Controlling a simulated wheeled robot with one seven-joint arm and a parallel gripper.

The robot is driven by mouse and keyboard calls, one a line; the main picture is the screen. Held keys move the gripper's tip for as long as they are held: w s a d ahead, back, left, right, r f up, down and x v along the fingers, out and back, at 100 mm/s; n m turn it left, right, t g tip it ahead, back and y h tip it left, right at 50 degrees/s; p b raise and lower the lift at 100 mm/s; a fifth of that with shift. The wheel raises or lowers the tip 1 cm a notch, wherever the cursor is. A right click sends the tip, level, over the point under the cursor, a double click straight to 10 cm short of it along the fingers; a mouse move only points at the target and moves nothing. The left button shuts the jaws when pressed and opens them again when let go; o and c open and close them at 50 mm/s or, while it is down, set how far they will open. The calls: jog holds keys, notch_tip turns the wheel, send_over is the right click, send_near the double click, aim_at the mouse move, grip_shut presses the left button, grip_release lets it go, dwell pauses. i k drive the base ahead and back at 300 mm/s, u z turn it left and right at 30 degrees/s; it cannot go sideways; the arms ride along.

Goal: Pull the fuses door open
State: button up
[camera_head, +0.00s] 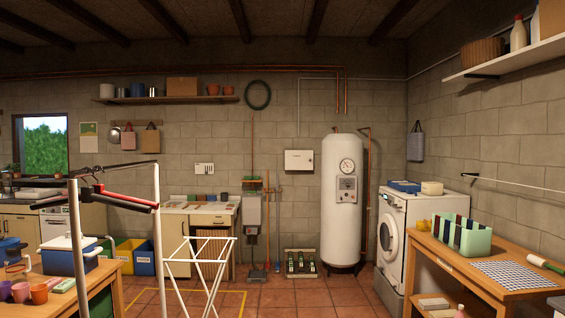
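A white wall box (299,160) with a flat front is mounted on the block wall left of the boiler. It looks like the fuse box, but any lettering on it is too small to read. Its front looks shut, flush with the box. A smaller white panel (204,169) with dark slots or switches hangs further left on the same wall. I cannot tell for certain which of the two bears the fuses door. My gripper is not in view.
A white boiler (342,200) stands right of the wall box, with a bottle crate (300,263) on the floor below the box. A white folding rack (203,265) and a metal-post frame (158,240) stand in front at left. Tiled floor (320,295) is clear centrally.

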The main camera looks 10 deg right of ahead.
aim_at(295, 160)
jog(key=z, duration=0.45)
jog(key=i, duration=8.75)
jog(key=z, duration=1.15)
